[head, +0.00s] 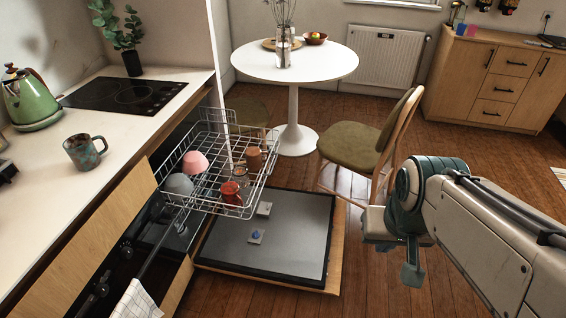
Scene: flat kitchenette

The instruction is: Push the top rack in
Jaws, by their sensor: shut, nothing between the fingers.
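The top rack (218,176) is a white wire basket pulled far out of the dishwasher, above its lowered door (268,238). It holds a pink bowl (195,162), a grey bowl (179,184), a red cup (231,192), a brown cup (254,158) and clear glasses. My gripper (411,273) is at the right, well apart from the rack, over the wooden floor. It is shut and empty; my arm partly hides it. The inside of the dishwasher is mostly hidden under the counter.
The counter (120,150) at left carries a green kettle (30,98), a mug (85,151) and a hob (123,94). A green chair (360,145) and a round white table (294,63) stand behind. Floor shows between the door and my arm.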

